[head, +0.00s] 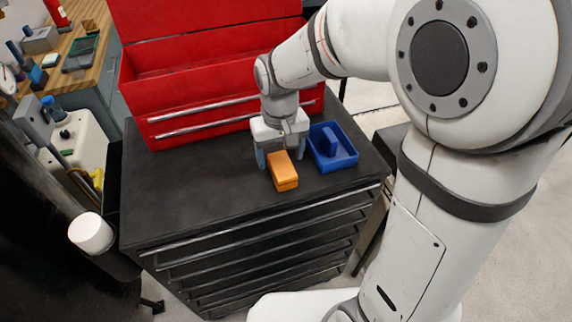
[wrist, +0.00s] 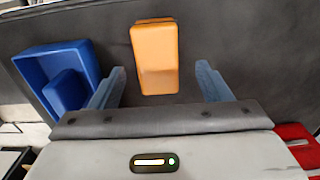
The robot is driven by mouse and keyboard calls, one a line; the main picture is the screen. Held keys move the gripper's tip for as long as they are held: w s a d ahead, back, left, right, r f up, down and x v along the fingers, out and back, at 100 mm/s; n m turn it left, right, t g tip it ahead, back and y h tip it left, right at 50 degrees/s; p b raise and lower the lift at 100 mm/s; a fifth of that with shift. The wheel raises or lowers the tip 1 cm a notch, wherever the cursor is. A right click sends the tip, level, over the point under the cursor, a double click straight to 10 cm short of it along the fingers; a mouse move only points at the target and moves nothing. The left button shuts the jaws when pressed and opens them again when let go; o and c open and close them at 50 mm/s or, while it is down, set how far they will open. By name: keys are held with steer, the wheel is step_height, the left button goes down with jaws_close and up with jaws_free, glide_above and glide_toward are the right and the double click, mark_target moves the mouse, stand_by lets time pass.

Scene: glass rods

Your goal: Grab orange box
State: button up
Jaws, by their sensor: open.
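The orange box (head: 284,175) lies on the black top of the drawer cabinet (head: 190,185), near its front right. In the wrist view the orange box (wrist: 156,58) lies ahead of my gripper, lined up with the gap between the fingers. My gripper (head: 281,160) points down just behind the orange box. In the wrist view my gripper (wrist: 158,82) is open, with one blue-grey finger to each side of the box's near end. Nothing is held. A gap shows between each finger and the box; its height relative to the fingertips is hard to tell.
A blue tray (head: 347,160) with a smaller blue block (head: 328,140) inside stands close to the right of my gripper. An open red toolbox (head: 210,95) stands behind it. The cabinet top is clear to the left.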

mark_target(282, 164)
step_height(282, 164, down, 4)
steer(key=shift+w+d+f, duration=0.15)
steer(key=shift+f, duration=0.05)
steer(key=shift+c, duration=0.2)
steer(key=c, duration=1.1)
